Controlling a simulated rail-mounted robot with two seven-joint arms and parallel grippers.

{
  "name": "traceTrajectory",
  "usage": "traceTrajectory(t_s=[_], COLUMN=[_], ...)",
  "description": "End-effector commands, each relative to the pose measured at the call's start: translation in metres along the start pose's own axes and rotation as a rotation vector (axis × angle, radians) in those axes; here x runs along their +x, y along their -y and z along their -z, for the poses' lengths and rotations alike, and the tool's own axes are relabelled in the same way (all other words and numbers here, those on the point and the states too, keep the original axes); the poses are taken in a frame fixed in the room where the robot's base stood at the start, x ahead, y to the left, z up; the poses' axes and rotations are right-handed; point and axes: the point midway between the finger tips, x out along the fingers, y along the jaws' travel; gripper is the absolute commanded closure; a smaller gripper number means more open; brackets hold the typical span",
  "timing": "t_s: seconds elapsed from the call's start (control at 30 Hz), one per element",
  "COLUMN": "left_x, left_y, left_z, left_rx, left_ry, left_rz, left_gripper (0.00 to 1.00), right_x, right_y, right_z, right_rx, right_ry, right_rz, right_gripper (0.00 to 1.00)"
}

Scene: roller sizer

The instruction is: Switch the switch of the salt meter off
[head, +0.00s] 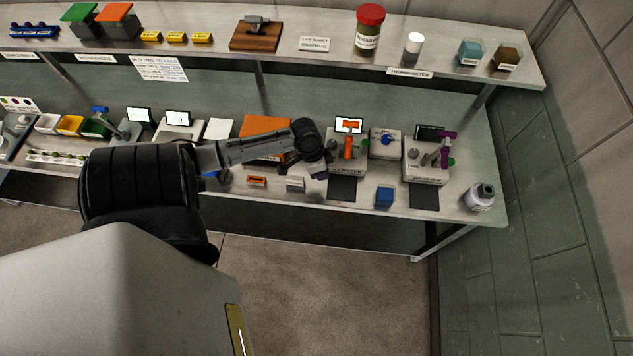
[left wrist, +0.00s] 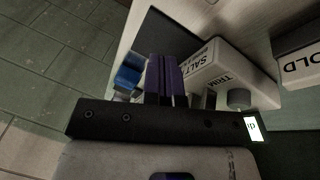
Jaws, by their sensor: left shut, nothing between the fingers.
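The salt meter (left wrist: 232,72) is a pale box in the left wrist view, lettered SALT and TRIM, with a round grey knob (left wrist: 239,97) beside TRIM. I cannot make out its switch or its setting. My left gripper (head: 322,157) is shut and empty in the head view, by the meter with the orange part (head: 348,147). Another meter with a purple part (head: 446,150) stands further right; labels there are too small to read. My right gripper is not in view.
A box lettered HOLD (left wrist: 300,62) is at the right of the left wrist view. In the head view, a box with a blue knob (head: 386,145) stands between the meters, a blue block (head: 385,197) in front, and a bottle (head: 480,196) at far right. A shelf runs above.

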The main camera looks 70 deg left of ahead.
Motion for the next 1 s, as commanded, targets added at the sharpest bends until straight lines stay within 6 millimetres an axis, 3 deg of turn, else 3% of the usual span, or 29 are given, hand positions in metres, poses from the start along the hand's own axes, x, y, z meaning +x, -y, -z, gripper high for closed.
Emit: traceTrajectory(t_s=[0.6, 1.0], left_x=[0.005, -0.004], left_y=[-0.112, -0.146], left_z=[-0.027, -0.032], left_rx=[0.109, 0.122], left_ry=[0.031, 0.018], left_rz=[0.087, 0.128], left_gripper=[1.00, 1.00], right_x=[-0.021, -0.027], right_y=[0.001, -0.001], right_z=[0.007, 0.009], right_rx=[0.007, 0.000], right_ry=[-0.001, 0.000], right_rz=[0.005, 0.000], right_gripper=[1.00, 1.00])
